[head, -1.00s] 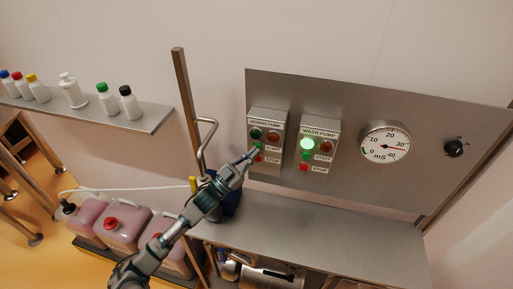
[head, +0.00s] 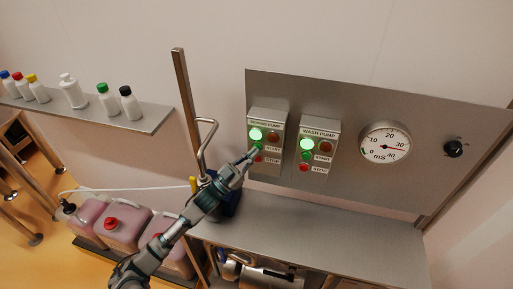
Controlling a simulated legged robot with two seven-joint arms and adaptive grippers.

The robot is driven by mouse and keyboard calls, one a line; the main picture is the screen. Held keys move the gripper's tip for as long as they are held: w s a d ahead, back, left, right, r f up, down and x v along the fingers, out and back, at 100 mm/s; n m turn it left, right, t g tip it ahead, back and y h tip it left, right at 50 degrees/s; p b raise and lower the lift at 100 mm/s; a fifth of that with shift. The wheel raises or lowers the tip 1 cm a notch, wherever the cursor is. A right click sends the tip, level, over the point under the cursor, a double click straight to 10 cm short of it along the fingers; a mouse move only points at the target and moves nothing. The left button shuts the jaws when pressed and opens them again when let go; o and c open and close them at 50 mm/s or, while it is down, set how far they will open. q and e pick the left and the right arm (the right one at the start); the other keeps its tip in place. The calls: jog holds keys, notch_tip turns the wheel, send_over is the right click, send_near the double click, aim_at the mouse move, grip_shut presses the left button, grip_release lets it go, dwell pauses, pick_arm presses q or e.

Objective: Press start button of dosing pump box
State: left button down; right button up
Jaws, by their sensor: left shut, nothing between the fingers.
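The dosing pump box (head: 267,140) is a grey box on the left of the metal panel. Its upper left lamp (head: 256,134) glows bright green; the lamp to its right is dark red. My left gripper (head: 254,151) is shut and empty, its tip at the green start button of this box. The tip covers most of that button, so I cannot tell how far it is pressed. The red stop button (head: 258,160) shows just below the tip. My right gripper is not in view.
The wash pump box (head: 318,145), also with a lit green lamp, is close on the right. A gauge (head: 386,142) and a black knob (head: 453,149) are further right. A bent metal pipe (head: 207,140) stands left of the gripper. Pink canisters (head: 123,226) stand below left.

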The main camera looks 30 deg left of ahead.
pick_arm(q)
jog(key=shift+s+d, duration=0.15)
jog(key=shift+s, duration=0.45)
jog(key=s+p, duration=0.1)
jog(key=s, duration=0.1)
jog(key=s+d+p, duration=0.1)
jog(key=s, duration=0.2)
jog(key=shift+d, duration=0.1)
jog(key=shift+w, duration=0.1)
dwell(0.6)
